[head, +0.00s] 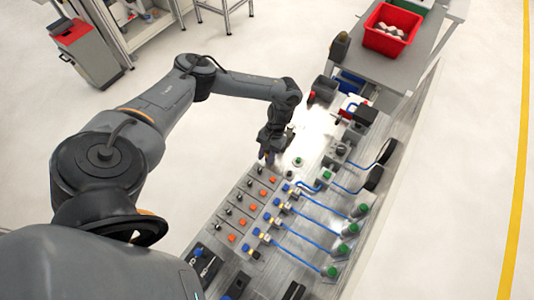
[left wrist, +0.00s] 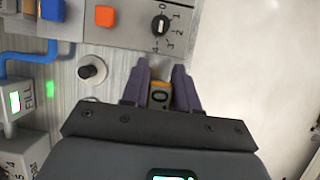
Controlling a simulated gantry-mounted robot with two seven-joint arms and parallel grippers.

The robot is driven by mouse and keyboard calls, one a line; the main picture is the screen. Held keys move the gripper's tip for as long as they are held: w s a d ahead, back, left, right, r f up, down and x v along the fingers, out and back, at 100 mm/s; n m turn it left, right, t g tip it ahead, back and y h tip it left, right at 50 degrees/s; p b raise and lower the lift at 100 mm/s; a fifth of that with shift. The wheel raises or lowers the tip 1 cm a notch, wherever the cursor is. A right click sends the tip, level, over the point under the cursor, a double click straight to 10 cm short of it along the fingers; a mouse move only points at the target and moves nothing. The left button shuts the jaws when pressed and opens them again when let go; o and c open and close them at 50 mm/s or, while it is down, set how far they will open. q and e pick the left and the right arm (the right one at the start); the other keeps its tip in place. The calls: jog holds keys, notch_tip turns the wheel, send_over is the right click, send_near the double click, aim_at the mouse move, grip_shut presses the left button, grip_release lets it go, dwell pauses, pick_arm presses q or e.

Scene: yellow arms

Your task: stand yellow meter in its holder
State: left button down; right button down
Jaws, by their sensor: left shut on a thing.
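My left gripper (head: 268,157) is low over the panel bench in the head view, near the end of the rows of switches. In the left wrist view its purple fingers (left wrist: 160,88) are shut on the yellow meter (left wrist: 159,96). Only the meter's small yellow-edged face with dark markings shows between the fingers. The rest of it is hidden by the gripper. In the head view I cannot make out the meter. I cannot tell for sure which fixture is its holder. My right gripper is not in view.
A rotary switch (left wrist: 160,25), an orange button (left wrist: 104,16) and a black knob (left wrist: 92,70) lie just beyond the fingers. Blue hoses (head: 305,206) run across the bench to green-capped fittings (head: 332,271). A red bin (head: 390,30) stands on the far table.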

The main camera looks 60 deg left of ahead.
pick_arm(q)
jog(key=shift+f+b, duration=0.35)
jog(key=shift+f, duration=0.8)
dwell(0.9)
jog(key=c, duration=0.8)
grip_release()
notch_tip(320, 180, up, 9)
jog(key=p, duration=1)
jog(key=shift+r, duration=0.1)
jog(key=shift+s, duration=0.1)
